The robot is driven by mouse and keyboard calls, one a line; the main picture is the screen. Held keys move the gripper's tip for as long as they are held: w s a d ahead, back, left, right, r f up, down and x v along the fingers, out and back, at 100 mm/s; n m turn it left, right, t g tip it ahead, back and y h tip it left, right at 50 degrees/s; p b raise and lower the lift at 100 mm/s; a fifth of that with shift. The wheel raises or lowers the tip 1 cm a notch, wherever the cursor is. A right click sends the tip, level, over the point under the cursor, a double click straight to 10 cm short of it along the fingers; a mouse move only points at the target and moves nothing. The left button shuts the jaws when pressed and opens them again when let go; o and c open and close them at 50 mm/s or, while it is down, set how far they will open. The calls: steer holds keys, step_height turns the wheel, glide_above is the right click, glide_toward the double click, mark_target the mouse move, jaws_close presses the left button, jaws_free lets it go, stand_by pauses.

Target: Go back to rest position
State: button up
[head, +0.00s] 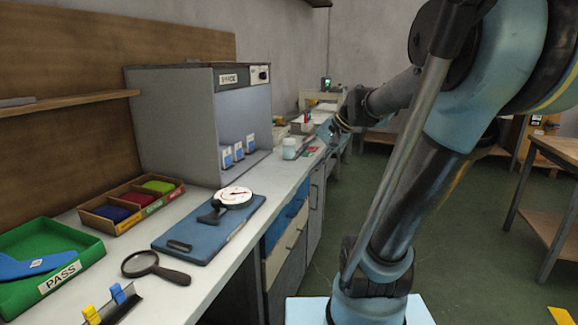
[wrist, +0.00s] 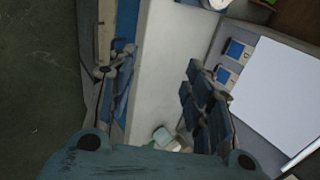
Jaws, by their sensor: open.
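My gripper (head: 335,130) is at the end of my raised arm, over the far front edge of the counter in the head view. In the wrist view its fingers (wrist: 153,75) are spread wide with only the pale counter (wrist: 165,60) showing between them, so it is open and empty. A flat blue piece, sock-like in shape with a small white label (head: 36,263), lies in the green PASS tray (head: 88,262) at the near left. A blue board (head: 185,244) lies on the counter with a round white dial gauge (head: 235,196) at its far end.
A grey SHADE booth (head: 180,120) holds several small cards. A divided tray (head: 110,212), a magnifier (head: 150,266) and yellow and blue clips (head: 105,304) are nearer. Open floor (head: 480,270) lies right; a wooden table (head: 556,150) stands there.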

steer(key=s+d+f+n+h, duration=0.2)
steer(key=s+d+f+h, duration=0.1)
steer(key=s+d+f, duration=0.3)
steer(key=s+d+f+n+h, duration=0.2)
steer(key=s+d+f+h, duration=0.2)
steer(key=s+f, duration=0.7)
steer(key=d+f, duration=0.1)
steer(key=d, duration=0.1)
steer(key=shift+d+n+g, duration=0.3)
steer(key=shift+g, duration=0.1)
